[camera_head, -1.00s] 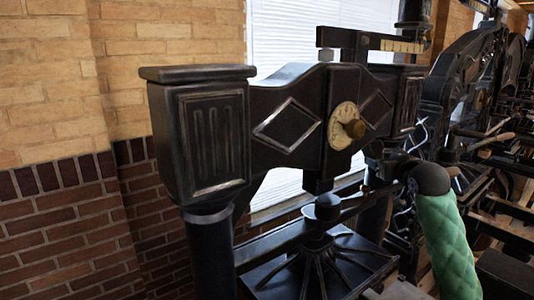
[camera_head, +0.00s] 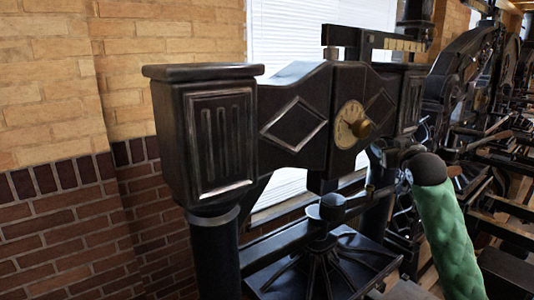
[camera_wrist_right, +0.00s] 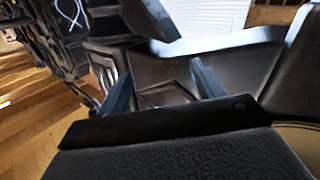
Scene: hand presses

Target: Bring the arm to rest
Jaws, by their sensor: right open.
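My right arm, in a green quilted sleeve (camera_head: 451,238) with a dark rounded end, rises from the lower right of the head view. My right gripper (camera_head: 385,152) is small and dark there, in front of the black press's right side, and hard to tell from the ironwork. In the right wrist view its two fingers (camera_wrist_right: 162,86) stand apart, with nothing held between them. Behind them is dark metal of the press; I cannot tell whether they touch it. My left gripper is not in view.
More machinery (camera_head: 470,85) stands at the right. A brick wall (camera_head: 55,130) is at the left. Wooden floor (camera_wrist_right: 45,120) shows in the wrist view.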

